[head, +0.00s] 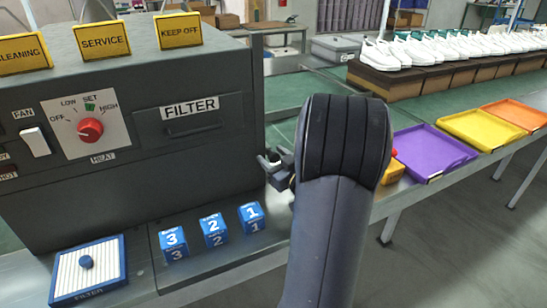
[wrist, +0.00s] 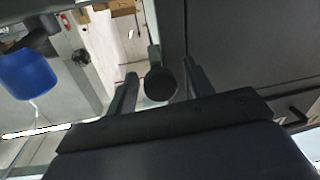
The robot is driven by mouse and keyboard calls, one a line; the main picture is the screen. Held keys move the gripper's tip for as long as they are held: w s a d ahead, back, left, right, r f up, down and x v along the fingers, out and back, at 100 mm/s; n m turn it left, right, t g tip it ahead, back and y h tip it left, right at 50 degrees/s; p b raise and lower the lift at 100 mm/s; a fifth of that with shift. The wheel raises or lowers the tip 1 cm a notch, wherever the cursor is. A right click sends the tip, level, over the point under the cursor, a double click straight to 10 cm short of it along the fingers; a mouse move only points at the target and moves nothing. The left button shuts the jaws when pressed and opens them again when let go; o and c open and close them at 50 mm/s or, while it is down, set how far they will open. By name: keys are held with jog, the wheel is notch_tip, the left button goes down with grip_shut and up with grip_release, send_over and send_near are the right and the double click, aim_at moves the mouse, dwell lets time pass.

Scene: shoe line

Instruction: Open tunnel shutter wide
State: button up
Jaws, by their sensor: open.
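The tunnel is the large dark grey box (head: 120,195) at the left of the head view, with a heat dial and switches on its front. My gripper (head: 272,162) is beside its right end, partly hidden behind my own arm. In the wrist view my gripper (wrist: 163,75) is open, and a dark round knob (wrist: 160,84) shows between its fingers. I cannot tell whether the fingers touch it. A dark panel (wrist: 255,40) fills the right of that view. The shutter cannot be told apart clearly, and its position is not clear.
Blue number blocks (head: 213,229) and a blue-framed filter (head: 88,270) lie on the ledge before the tunnel. Right of my arm are purple (head: 432,150), yellow (head: 482,127) and orange (head: 515,115) trays. White shoes (head: 440,50) stand in rows behind.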

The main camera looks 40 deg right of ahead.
jog(key=shift+w, duration=0.1)
jog(key=shift+c, duration=0.3)
grip_shut()
